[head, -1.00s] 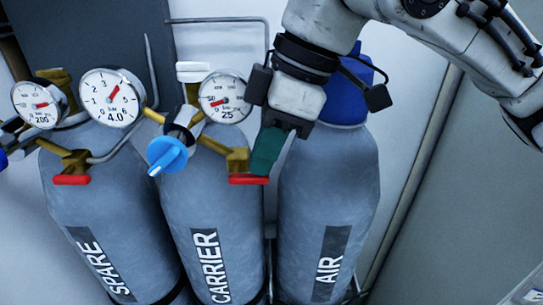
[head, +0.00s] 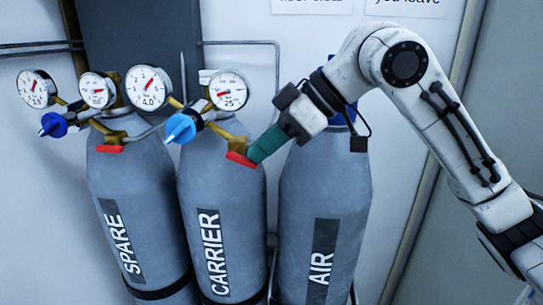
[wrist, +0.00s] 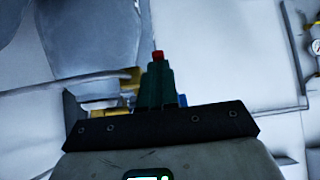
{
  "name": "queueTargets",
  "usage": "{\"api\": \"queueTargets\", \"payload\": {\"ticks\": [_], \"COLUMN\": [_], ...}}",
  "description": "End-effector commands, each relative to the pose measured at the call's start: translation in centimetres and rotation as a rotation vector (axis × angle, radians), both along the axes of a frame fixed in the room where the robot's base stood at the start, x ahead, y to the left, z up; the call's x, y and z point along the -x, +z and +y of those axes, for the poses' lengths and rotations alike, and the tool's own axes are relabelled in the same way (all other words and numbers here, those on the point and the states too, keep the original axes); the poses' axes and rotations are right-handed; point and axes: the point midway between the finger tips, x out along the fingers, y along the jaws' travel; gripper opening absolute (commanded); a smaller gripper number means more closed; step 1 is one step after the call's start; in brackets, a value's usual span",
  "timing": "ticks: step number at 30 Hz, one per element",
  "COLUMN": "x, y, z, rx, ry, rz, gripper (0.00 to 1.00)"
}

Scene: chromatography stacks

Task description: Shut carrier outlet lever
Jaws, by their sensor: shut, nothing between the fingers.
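The carrier outlet lever (head: 240,159) is a short red bar below the brass outlet fitting on the CARRIER cylinder (head: 225,200). It slants down to the right in the head view. My gripper (head: 255,154) has green fingers, shut and empty. Their tips are at the right end of the lever and seem to touch it. In the wrist view, a small red piece of the lever (wrist: 158,56) shows just past the shut green fingers (wrist: 157,80); the rest of the lever is hidden.
The SPARE cylinder (head: 140,205) stands left with its own red lever (head: 109,149), about level. The AIR cylinder (head: 325,205) stands right, its top partly behind my arm. Gauges, a light-blue knob (head: 180,128) and a dark-blue knob (head: 53,124) crowd the left. A pipe runs along the wall.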

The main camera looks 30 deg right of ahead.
Motion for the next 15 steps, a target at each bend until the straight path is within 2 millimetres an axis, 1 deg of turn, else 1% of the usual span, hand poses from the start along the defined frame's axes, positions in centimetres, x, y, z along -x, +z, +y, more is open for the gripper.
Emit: {"api": "queueTargets", "payload": {"ticks": [1,6,15], "x": [-0.4,-0.9,-0.8], "y": [-1.1,-2.1,-3.7], "z": [0.1,-0.1,-0.1], "rx": [-0.046,-0.175,-0.405], "ry": [0.002,0.002,0.001], "rz": [-0.023,-0.121,-0.289], "gripper": [0.0,0.0,0.0]}}
